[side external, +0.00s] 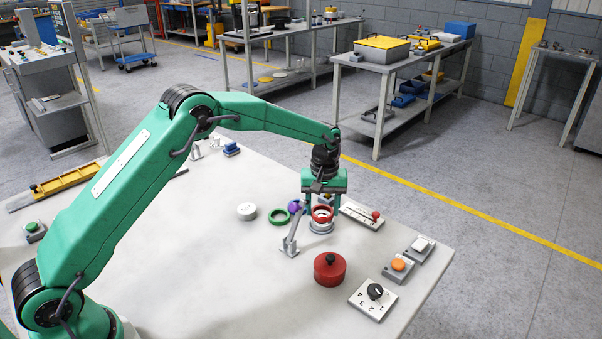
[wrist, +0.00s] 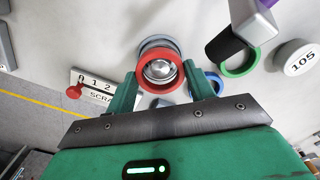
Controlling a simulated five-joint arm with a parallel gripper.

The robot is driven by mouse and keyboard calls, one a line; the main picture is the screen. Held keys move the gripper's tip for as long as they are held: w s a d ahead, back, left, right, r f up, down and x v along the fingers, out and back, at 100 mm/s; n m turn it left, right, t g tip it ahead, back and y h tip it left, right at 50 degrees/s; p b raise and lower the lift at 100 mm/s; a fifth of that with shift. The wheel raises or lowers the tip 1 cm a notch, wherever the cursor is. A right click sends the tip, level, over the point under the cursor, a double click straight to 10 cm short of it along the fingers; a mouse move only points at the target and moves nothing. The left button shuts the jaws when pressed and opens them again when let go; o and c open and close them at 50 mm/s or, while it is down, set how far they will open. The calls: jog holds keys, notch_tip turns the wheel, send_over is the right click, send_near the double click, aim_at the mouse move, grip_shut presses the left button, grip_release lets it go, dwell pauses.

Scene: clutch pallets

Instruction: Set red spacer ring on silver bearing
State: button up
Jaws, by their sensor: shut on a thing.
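My gripper (side external: 322,208) points down over the worktable. It is shut on the red spacer ring (side external: 322,214), whose sides lie between the two green fingers. The ring shows flat and face-on in the wrist view (wrist: 138,78). The silver bearing (side external: 321,228) is directly beneath the ring on the table. In the wrist view the bearing's grey outer rim (wrist: 155,43) shows past the ring's far edge, and a shiny dome (wrist: 160,70) shows through the ring's hole. I cannot tell whether ring and bearing touch.
A grey angled stand (side external: 291,238) with a purple piece (side external: 295,207) is close left of my gripper. A green ring (side external: 279,217) and white disc (side external: 247,211) lie further left. A slider panel (side external: 360,217) is right; a red canister (side external: 329,270) is in front.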

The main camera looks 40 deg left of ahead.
jog(key=shift+f, duration=0.6)
dwell(0.7)
jog(key=o, duration=0.7)
jog(key=shift+c, duration=0.2)
jog(key=shift+r, duration=0.1)
notch_tip(320, 180, up, 11)
dwell(1.1)
dwell(0.5)
